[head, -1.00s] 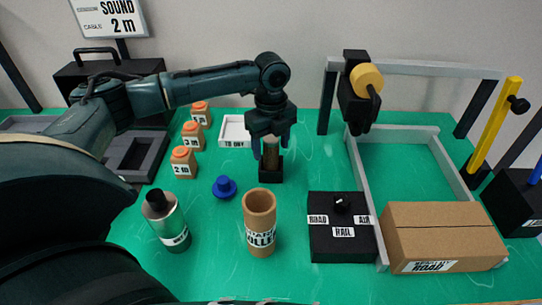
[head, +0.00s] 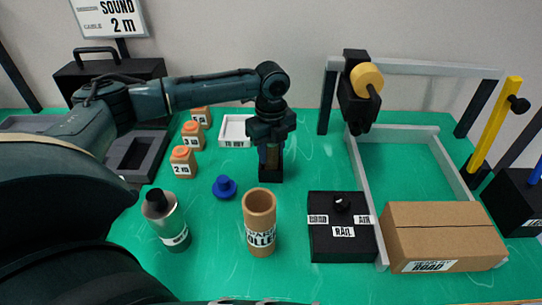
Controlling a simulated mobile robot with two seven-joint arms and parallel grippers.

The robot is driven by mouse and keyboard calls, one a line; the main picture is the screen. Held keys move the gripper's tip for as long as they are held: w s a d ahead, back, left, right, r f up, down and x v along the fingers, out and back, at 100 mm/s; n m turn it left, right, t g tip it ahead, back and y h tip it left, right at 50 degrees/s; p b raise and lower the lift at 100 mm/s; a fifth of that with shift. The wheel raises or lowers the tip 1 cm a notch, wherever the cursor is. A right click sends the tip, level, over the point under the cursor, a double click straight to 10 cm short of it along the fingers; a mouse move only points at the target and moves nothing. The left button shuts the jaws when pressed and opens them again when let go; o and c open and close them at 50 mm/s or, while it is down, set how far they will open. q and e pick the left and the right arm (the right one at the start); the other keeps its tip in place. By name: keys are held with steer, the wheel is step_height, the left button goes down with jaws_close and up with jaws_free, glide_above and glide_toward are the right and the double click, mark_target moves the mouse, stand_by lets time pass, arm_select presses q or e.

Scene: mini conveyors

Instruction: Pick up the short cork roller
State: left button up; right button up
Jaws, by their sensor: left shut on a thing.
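The short cork roller (head: 271,154) is a brown cylinder standing upright in a small black holder (head: 271,175) near the middle of the table. My left gripper (head: 271,163) points straight down over it and is shut on it, with the fingers hiding much of its sides. The roller's lower end is at the holder. I cannot tell whether it has lifted clear of the holder's base. My right gripper is not in the head view.
Orange-topped blocks (head: 184,162) and a white tray (head: 234,131) lie behind left. A black box (head: 341,243), a cardboard box (head: 443,236) and a grey frame (head: 368,215) fill the right.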

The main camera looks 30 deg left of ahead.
arm_select(q)
steer(key=shift+c, duration=1.2)
